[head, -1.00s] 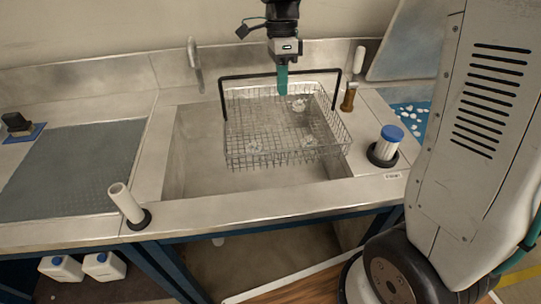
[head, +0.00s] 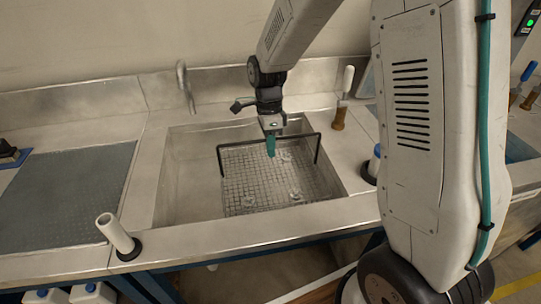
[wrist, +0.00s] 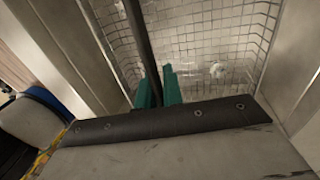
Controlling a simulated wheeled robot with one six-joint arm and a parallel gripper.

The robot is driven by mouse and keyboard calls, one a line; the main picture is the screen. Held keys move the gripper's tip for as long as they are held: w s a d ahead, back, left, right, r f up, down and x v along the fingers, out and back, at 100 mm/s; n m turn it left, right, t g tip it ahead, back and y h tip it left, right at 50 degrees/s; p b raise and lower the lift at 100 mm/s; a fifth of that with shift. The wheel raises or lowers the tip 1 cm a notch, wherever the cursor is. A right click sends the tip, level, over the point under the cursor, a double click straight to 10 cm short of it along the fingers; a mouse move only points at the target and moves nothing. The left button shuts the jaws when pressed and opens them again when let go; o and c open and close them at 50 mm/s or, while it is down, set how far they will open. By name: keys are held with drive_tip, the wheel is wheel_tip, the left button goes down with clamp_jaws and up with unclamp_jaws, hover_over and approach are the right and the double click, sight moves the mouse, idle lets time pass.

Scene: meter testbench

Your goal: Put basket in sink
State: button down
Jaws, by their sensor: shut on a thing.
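The wire basket (head: 255,195) hangs inside the sink (head: 188,190), below the level of its rim, towards the right side of the basin. Several small clear items lie in it. Its black handle (head: 235,146) stands upright. My gripper (head: 270,147), with teal fingers, is shut on the middle of the handle. In the wrist view, the teal fingers (wrist: 158,88) close around the dark handle bar (wrist: 140,40), with the basket mesh (wrist: 205,45) beyond. I cannot tell whether the basket touches the basin floor.
A tap (head: 185,88) stands behind the sink. A white cylinder in a black ring (head: 118,235) is at the front left. A brush with a brown base (head: 340,115) stands at the back right. The ribbed drainboard (head: 65,190) on the left is clear.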

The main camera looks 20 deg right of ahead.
drive_tip(key=x, duration=0.3)
drive_tip(key=shift+w+f, duration=0.35)
drive_tip(key=c, duration=1.5)
unclamp_jaws()
drive_tip(key=shift+c, duration=0.2)
drive_tip(key=v, duration=1.2)
drive_tip(key=s+d+r+n+t, duration=0.2)
drive_tip(key=s+r+n, duration=0.8)
drive_tip(key=s, duration=0.4)
drive_tip(key=s+n+t, duration=0.1)
drive_tip(key=s+n, duration=0.9)
drive_tip(key=s, duration=0.5)
drive_tip(key=shift+d+r+t, duration=0.4)
drive_tip(key=shift+d, duration=0.1)
